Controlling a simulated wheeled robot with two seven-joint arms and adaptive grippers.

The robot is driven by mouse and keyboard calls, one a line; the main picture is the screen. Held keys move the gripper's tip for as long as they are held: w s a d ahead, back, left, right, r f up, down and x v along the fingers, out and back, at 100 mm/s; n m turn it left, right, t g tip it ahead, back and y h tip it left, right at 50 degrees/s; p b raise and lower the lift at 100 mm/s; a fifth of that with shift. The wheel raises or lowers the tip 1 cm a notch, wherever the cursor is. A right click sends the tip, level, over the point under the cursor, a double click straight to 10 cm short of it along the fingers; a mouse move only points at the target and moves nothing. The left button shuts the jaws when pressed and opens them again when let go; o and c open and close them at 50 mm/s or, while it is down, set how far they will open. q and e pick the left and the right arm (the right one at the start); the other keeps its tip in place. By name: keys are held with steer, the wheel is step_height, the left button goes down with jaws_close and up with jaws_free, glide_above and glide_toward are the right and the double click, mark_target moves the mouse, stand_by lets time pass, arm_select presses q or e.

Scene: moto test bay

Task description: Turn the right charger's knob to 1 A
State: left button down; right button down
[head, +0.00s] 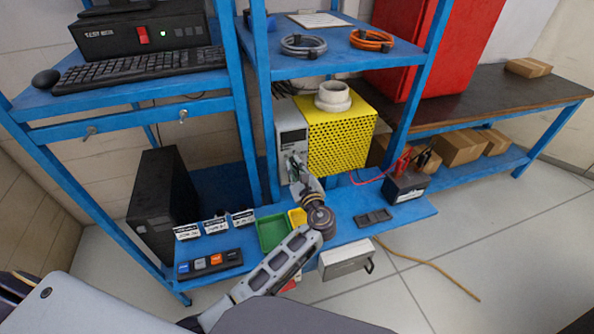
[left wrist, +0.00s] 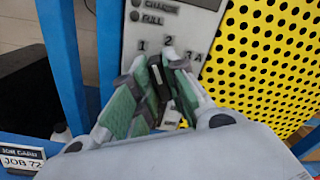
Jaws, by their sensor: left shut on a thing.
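The charger (head: 291,122) is a narrow grey box standing on the lower blue shelf, left of a yellow mesh box. My left gripper (head: 296,163) is at the lower front of the charger. In the left wrist view, the left gripper (left wrist: 163,78) has its green-padded fingers closed on the dark knob (left wrist: 160,84) below the marks. The fingers cover most of the knob, so its setting cannot be read. My right gripper is out of view.
The yellow mesh box (head: 345,137) stands close right of the charger. A blue post (head: 259,110) is close on its left. A black battery (head: 407,188), green bin (head: 272,232) and job cards (head: 215,225) are on the lower shelf. A cable (head: 440,268) lies on the floor.

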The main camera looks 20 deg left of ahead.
mark_target(292, 135)
arm_select(q)
steer(key=shift+a+n+b, duration=0.1)
steer(key=shift+n+b, duration=0.8)
steer(key=shift+n, duration=0.7)
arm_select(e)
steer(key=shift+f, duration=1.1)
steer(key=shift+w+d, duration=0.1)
arm_select(q)
steer(key=c, duration=1.4)
jaws_free()
steer(key=shift+r, duration=5.05)
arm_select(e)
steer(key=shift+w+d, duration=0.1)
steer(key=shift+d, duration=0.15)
